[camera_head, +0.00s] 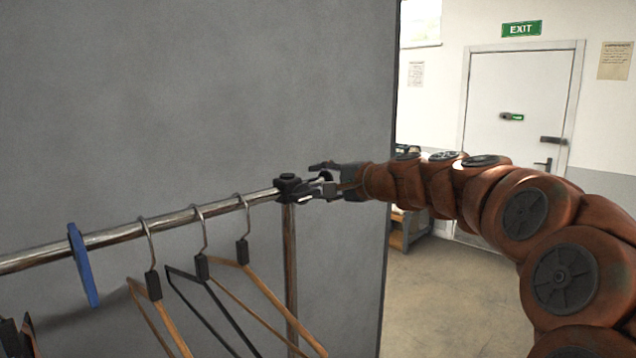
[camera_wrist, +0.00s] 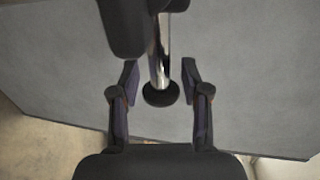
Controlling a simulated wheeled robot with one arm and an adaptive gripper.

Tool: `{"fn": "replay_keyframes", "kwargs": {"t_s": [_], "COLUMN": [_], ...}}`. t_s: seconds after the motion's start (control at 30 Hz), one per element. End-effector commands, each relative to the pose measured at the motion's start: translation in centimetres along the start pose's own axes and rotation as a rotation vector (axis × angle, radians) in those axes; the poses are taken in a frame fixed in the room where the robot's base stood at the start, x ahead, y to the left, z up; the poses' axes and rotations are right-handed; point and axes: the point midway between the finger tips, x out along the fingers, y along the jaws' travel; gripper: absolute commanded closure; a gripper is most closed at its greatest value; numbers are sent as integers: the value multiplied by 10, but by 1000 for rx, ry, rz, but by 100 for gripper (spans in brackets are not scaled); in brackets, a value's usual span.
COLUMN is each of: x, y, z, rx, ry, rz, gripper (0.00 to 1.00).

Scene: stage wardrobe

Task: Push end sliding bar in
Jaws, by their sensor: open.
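The clothes rail (camera_head: 180,217) is a metal tube that ends at a black joint (camera_head: 288,183) on top of an upright post (camera_head: 290,255). In the wrist view the shiny end sliding bar (camera_wrist: 160,60) sticks out from under a dark joint (camera_wrist: 125,25) and ends in a round black cap (camera_wrist: 160,94). My gripper (camera_head: 318,183) is at the rail's end, just right of the joint. In the wrist view my gripper (camera_wrist: 159,75) is open, with one finger on each side of the bar and a gap on both sides. The bar is mostly hidden by my fingers in the head view.
Several hangers (camera_head: 150,262) and a blue divider (camera_head: 82,265) hang on the rail. A grey panel (camera_head: 200,90) stands close behind it. On the right are open floor (camera_head: 440,300), a shelf (camera_head: 405,230) and a white exit door (camera_head: 520,90).

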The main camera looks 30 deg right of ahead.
Motion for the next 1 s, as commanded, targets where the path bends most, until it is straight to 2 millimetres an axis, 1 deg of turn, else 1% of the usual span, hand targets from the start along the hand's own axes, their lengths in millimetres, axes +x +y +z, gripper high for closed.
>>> {"fn": "replay_keyframes", "kwargs": {"t_s": [0.03,0.3,0.5,0.6,0.7,1.0], "x": [-9,-62,-91,-100,-105,-106], "y": [0,-2,0,0,0,0], "z": [-1,-1,-1,-1,-1,0], "rx": [0,-1,-2,0,-1,-1], "ry": [3,5,2,3,3,1], "rz": [-1,-4,0,-1,0,1], "gripper": [54,54,54,54,54,54]}}
